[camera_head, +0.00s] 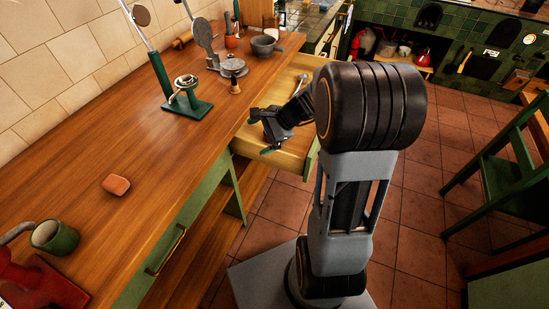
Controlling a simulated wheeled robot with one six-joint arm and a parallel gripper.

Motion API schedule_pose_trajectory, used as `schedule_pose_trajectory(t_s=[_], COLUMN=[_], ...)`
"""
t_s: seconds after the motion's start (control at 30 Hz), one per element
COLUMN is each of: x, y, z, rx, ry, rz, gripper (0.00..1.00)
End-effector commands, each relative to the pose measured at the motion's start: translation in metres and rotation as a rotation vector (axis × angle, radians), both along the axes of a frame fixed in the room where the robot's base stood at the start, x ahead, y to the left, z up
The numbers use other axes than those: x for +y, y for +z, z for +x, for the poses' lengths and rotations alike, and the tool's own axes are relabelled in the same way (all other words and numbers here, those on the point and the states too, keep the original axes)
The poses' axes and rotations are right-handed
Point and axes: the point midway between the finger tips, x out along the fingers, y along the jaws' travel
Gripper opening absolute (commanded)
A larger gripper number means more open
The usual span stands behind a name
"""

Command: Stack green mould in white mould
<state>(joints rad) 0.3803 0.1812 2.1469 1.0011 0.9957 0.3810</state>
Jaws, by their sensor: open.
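My gripper (261,136) is open and reaches over the pulled-out wooden drawer (293,143) below the counter. I see nothing clearly held between its fingers. Small green tips show at its fingers. I cannot make out a white mould or a green mould for certain; my arm hides part of the drawer. A green cup-like vessel with a pale inside (55,238) stands on the counter at the lower left, far from my gripper.
The wooden counter (150,145) holds an orange block (116,185), a green stand (187,105), a grey hinged iron (233,67) and a grey bowl (264,47). A red device (40,283) sits at lower left. A green chair (505,165) stands right. Tiled floor lies between.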

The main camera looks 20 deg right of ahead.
Motion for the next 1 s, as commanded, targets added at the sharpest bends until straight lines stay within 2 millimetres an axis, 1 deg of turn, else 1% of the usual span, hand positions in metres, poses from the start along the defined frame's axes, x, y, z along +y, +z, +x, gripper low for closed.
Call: schedule_pose_trajectory(t_s=[0.03, 0.07, 0.1, 0.2, 0.3, 0.4, 0.5, 0.63, 1.0], x=[0.018, 0.024, 0.031, 0.038, 0.037, 0.033, 0.029, 0.027, 0.026], y=[0.012, 0.017, 0.021, 0.03, 0.037, 0.043, 0.046, 0.049, 0.051], z=[-0.023, -0.037, -0.054, -0.091, -0.117, -0.135, -0.145, -0.151, -0.152], rx=[-0.052, -0.079, -0.116, -0.202, -0.278, -0.336, -0.372, -0.396, -0.399], ry=[0.158, 0.251, 0.369, 0.639, 0.857, 1.022, 1.131, 1.202, 1.217], rz=[-0.122, -0.195, -0.29, -0.507, -0.692, -0.835, -0.935, -1.004, -1.019], gripper=[1.0, 1.0, 1.0, 1.0, 1.0, 1.0, 1.0, 1.0, 1.0])
